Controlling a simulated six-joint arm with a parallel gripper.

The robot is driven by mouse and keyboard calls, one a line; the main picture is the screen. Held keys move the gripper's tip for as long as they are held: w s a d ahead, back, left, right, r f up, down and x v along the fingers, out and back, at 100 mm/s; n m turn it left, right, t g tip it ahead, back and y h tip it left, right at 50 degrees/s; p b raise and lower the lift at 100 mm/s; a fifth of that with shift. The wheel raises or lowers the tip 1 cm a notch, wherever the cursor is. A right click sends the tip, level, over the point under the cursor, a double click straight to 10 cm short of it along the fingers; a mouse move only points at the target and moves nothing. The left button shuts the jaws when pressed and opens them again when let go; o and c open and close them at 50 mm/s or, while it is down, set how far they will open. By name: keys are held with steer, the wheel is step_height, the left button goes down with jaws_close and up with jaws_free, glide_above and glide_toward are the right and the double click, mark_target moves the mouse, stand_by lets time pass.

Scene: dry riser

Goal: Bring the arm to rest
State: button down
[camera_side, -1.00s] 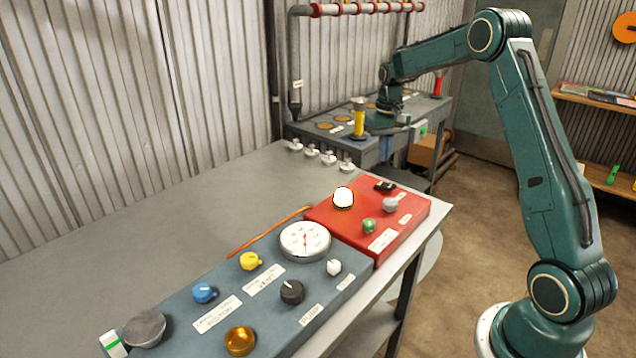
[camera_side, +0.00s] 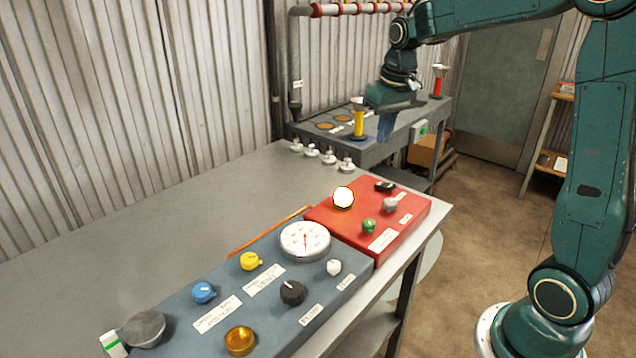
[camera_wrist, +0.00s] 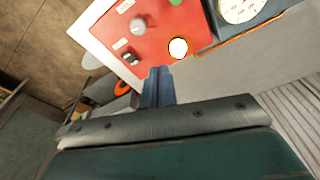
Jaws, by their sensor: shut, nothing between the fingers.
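My gripper (camera_side: 384,136) hangs fingers down in the side view, above the far grey bench and behind the red panel. Its blue fingers are together and hold nothing. They also show in the wrist view (camera_wrist: 157,72), pointing toward the red panel but apart from it. My green arm reaches in from the right, its upper part partly cut off by the frame's top edge.
The red panel (camera_side: 418,218) has a lit white lamp (camera_side: 343,197). The blue-grey panel (camera_side: 275,335) carries a gauge (camera_side: 305,241) and several knobs. A yellow-bodied piece (camera_side: 359,120) stands just left of my gripper. The near table's left part (camera_side: 110,235) is clear.

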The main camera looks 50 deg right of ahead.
steer(key=s+a+n+t, duration=0.2)
steer(key=s+a, duration=0.5)
steer(key=s, duration=0.3)
steer(key=s+a+r+n+t, duration=0.1)
steer(key=s+a+n, duration=0.1)
steer(key=s+a, duration=0.5)
steer(key=shift+s+r+t+y, duration=0.15)
steer(key=shift+s+t+y, duration=0.2)
steer(key=shift+s, duration=1.85)
